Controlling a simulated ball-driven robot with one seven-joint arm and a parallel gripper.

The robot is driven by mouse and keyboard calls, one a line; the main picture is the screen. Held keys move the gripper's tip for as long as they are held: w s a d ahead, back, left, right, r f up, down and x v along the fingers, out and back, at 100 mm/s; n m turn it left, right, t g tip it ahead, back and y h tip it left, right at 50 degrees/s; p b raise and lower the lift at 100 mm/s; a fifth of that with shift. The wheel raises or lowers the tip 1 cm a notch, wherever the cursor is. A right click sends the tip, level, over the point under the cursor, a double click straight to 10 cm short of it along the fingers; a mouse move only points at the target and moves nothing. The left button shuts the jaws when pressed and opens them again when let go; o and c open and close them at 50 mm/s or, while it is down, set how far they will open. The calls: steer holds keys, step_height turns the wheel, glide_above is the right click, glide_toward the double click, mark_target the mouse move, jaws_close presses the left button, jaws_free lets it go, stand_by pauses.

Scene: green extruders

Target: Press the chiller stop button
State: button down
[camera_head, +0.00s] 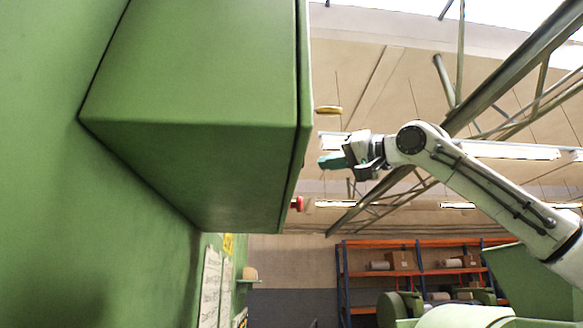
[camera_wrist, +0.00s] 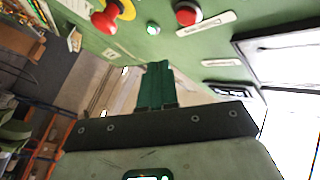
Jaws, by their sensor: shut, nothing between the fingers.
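My gripper (camera_head: 333,160) is shut and empty, in the air to the right of the green cabinet (camera_head: 205,170). Its green fingers also show in the wrist view (camera_wrist: 156,68), pointing toward the green panel (camera_wrist: 225,50). The panel carries a red button (camera_wrist: 187,13) beside a white label, a small lit green button (camera_wrist: 153,29), and a red mushroom button (camera_wrist: 105,18) on a yellow base. The fingers are apart from the buttons. In the head view a red button (camera_head: 297,203) sticks out from the cabinet's edge, below my gripper. The label text is unreadable, so I cannot tell which is the chiller stop.
Orange and blue shelving (camera_head: 345,280) with boxes stands far behind. A dark-framed display (camera_wrist: 232,91) and a large pale framed area (camera_wrist: 285,45) are on the panel in the wrist view.

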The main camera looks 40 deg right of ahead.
steer(key=shift+w+a+b, duration=0.2)
steer(key=shift+w+a, duration=0.4)
steer(key=shift+a, duration=0.25)
steer(key=shift+w+a+b, duration=0.15)
steer(key=shift+w+a, duration=0.4)
steer(key=shift+a, duration=0.3)
steer(key=shift+w+a, duration=0.1)
steer(key=shift+a, duration=0.05)
stand_by(0.7)
steer(key=shift+w+a, duration=0.1)
steer(key=shift+a, duration=0.15)
steer(key=shift+w+a, duration=0.25)
steer(key=shift+a, duration=0.1)
stand_by(0.8)
steer(key=shift+d, duration=0.15)
steer(key=shift+s+d, duration=0.45)
steer(key=shift+d, duration=0.05)
stand_by(0.3)
steer(key=shift+s+d+p, duration=0.45)
steer(key=shift+s+d, duration=0.25)
steer(key=shift+d, duration=0.35)
steer(key=shift+s+d+p, duration=0.4)
steer(key=shift+s+d, duration=0.3)
steer(key=shift+d, duration=0.35)
